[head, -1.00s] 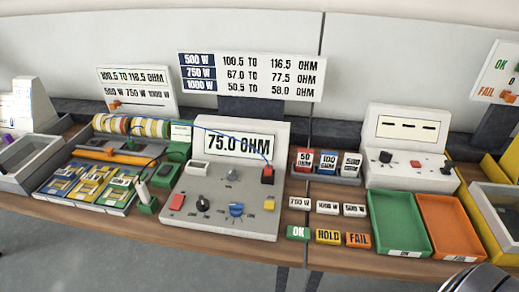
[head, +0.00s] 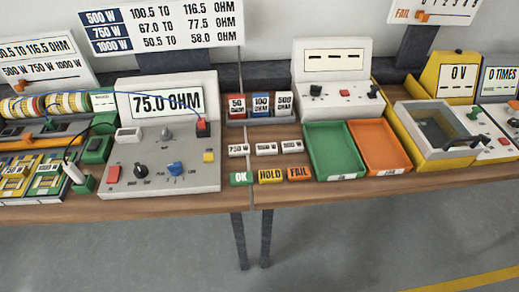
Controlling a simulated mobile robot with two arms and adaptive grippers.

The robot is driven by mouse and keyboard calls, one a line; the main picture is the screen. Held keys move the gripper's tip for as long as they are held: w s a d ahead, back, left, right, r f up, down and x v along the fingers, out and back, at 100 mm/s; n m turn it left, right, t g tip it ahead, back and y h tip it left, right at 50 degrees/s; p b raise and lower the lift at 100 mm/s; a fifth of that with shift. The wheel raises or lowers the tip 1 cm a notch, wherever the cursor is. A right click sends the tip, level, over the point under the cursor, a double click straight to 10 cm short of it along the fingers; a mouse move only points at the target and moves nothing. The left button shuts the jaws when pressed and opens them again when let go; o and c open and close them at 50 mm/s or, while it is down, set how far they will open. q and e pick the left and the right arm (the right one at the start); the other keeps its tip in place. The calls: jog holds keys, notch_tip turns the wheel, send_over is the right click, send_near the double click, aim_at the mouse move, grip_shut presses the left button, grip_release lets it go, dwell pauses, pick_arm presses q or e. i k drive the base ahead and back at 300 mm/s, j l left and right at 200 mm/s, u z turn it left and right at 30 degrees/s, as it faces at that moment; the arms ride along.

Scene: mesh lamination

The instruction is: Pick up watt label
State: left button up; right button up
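Three small white watt labels lie in a row on the wooden bench, right of the ohm meter. The left one (head: 238,150) reads 750 W. The middle one (head: 266,148) and the right one (head: 292,147) are too blurred to read surely. The grey ohm meter (head: 190,183) shows 75.0 OHM on its display (head: 160,103). The wall chart (head: 160,28) lists 500 W, 750 W and 1000 W with ohm ranges; the 750 W row reads 67.0 to 77.5 OHM. Neither of my grippers is in view.
Behind the labels stand blocks marked 50, 100 and 500 (head: 261,105). In front lie OK (head: 241,179), HOLD (head: 271,176) and FAIL (head: 299,174) tags. A green tray (head: 335,152) and an orange tray (head: 380,147) sit to the right, both empty.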

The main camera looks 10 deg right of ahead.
aim_at(241, 150)
jog(key=l+u, duration=0.4)
jog(key=i+l+u, duration=0.1)
jog(key=l+u, duration=0.5)
jog(key=u, duration=0.15)
